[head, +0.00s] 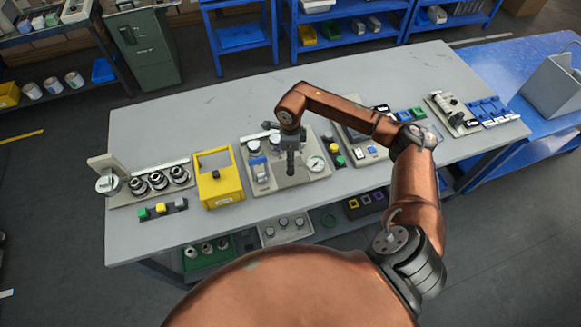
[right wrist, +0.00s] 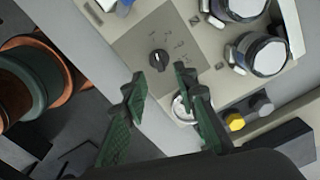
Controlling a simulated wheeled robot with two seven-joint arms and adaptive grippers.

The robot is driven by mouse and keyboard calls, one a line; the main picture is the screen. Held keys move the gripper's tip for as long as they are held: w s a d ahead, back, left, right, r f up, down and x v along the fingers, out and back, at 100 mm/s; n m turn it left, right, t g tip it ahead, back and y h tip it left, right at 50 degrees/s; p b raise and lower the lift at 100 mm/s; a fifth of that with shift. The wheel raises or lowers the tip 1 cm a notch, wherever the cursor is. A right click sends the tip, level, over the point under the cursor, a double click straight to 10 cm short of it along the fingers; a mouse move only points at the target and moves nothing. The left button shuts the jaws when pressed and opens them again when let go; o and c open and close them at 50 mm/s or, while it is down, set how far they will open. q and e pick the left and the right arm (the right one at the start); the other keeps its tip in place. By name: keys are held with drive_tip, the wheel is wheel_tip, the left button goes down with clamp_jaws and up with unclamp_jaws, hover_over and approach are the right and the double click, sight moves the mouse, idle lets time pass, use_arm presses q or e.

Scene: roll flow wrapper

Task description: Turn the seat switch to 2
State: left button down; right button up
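A small black rotary switch (right wrist: 158,60) sits on a beige panel (right wrist: 150,35) in the right wrist view, with small printed marks around it that are too small to read. A pale mark shows on its knob, but which position it points to cannot be told. My right gripper (right wrist: 157,76) is open, its green-padded fingers apart on either side below the switch, not visibly touching it. In the head view my right gripper (head: 291,163) points down over the panel (head: 309,177) and hides the switch. My left gripper is not in view.
A round gauge (head: 316,164) is on the panel, close to my right finger in the wrist view. A yellow box (head: 216,196) stands left of the panel, and a yellow button (head: 334,148) is to the right. The table's (head: 190,113) back strip is clear.

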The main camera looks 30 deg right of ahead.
sight(290, 171)
wheel_tip(290, 171, down, 6)
drive_tip(key=shift+r, duration=0.1)
drive_tip(key=shift+a, duration=0.1)
drive_tip(key=shift+c, duration=0.3)
clamp_jaws()
